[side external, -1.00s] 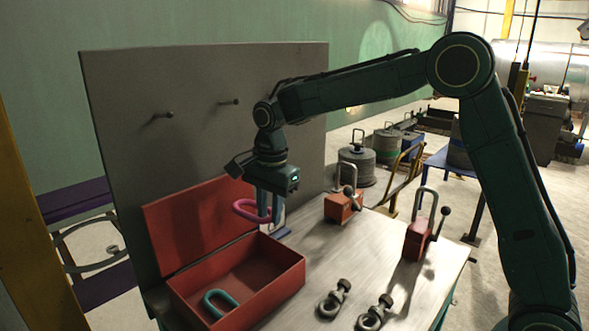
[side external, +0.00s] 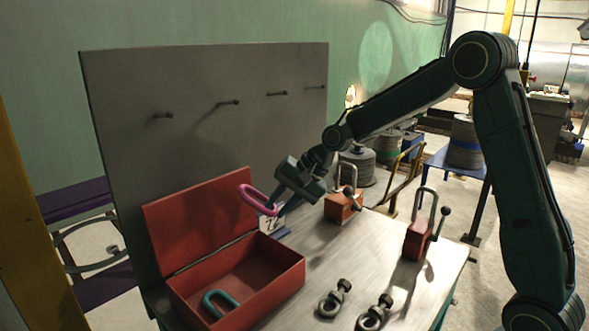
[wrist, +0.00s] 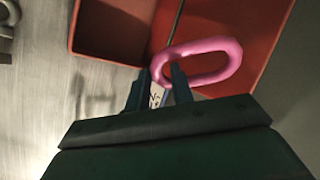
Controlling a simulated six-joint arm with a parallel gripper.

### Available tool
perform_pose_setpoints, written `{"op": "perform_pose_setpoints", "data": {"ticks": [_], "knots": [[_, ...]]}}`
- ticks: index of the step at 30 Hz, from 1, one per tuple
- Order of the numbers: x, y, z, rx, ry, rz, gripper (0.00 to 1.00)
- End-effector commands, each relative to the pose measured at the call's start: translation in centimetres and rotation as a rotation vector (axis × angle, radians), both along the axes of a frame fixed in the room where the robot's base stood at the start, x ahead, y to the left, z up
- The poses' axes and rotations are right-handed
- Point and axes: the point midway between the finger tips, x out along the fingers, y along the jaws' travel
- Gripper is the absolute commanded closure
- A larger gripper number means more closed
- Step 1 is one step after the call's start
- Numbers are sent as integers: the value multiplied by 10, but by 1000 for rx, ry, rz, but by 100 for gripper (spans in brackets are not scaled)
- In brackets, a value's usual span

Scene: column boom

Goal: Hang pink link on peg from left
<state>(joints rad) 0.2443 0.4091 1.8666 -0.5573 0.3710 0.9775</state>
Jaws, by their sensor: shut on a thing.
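The pink link (side external: 257,200) is an oval ring, held tilted in front of the red box's open lid. My gripper (side external: 281,210) is shut on its right end in the side view. In the wrist view the link (wrist: 228,62) reaches up and right from between the fingers of my gripper (wrist: 161,84). Several pegs stick out of the grey upright board; I see pegs at the left (side external: 163,115), next to it (side external: 229,103), then (side external: 277,94) and at the far right (side external: 315,87). All the pegs are bare.
The open red box (side external: 240,292) holds a teal link (side external: 219,303) and stands below the board. Red padlock-like blocks (side external: 343,207) (side external: 417,240) stand on the metal table (side external: 385,268). Eye bolts (side external: 334,299) (side external: 375,313) lie at the front.

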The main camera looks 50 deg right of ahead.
Motion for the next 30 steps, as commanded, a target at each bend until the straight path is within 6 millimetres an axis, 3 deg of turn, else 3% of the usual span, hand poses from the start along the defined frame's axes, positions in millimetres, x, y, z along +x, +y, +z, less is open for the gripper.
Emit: {"op": "perform_pose_setpoints", "data": {"ticks": [20, 30], "knots": [[27, 3, 38, 191, -327, -318, 100], [38, 4, 75, 254, -547, -489, 100]]}}
